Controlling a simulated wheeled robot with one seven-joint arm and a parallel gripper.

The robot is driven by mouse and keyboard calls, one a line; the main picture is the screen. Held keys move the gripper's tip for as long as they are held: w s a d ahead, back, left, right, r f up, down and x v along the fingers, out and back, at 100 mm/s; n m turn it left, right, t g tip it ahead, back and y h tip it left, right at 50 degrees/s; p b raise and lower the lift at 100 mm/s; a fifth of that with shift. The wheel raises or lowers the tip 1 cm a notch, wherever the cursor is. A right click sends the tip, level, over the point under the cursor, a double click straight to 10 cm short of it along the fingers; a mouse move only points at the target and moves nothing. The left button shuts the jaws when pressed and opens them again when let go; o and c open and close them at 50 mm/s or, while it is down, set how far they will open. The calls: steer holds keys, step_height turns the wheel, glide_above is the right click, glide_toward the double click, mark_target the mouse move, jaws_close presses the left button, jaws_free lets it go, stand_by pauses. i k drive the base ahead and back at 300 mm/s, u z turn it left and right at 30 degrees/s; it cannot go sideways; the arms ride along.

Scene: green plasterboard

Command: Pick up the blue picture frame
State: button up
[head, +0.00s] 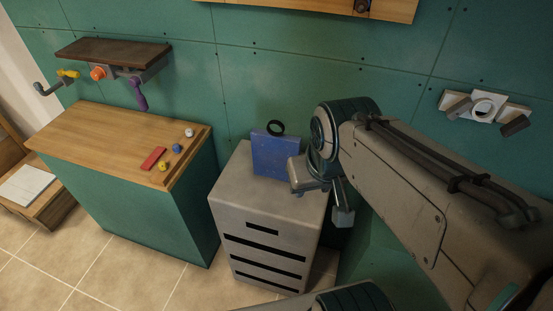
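The blue picture frame (275,157) stands upright on top of a grey drawer cabinet (236,190), close to the green wall. My gripper (322,197) is just right of the frame, over the right part of the cabinet top. Its two finger ends look spread apart, with nothing between them. The gripper partly covers the frame's lower right edge. I cannot tell whether they touch.
A black ring (276,128) shows at the frame's top edge. A wooden-topped green counter (100,139) at left bears a red block (153,158) and several small balls. A dark shelf (113,52) with hanging tools is above it. Tiled floor (150,279) is clear in front.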

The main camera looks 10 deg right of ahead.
mark_target(271, 150)
steer(key=z, duration=3.1)
steer(key=k, duration=0.6)
steer(key=u, duration=1.75)
steer(key=i, duration=0.45)
steer(key=z, duration=0.1)
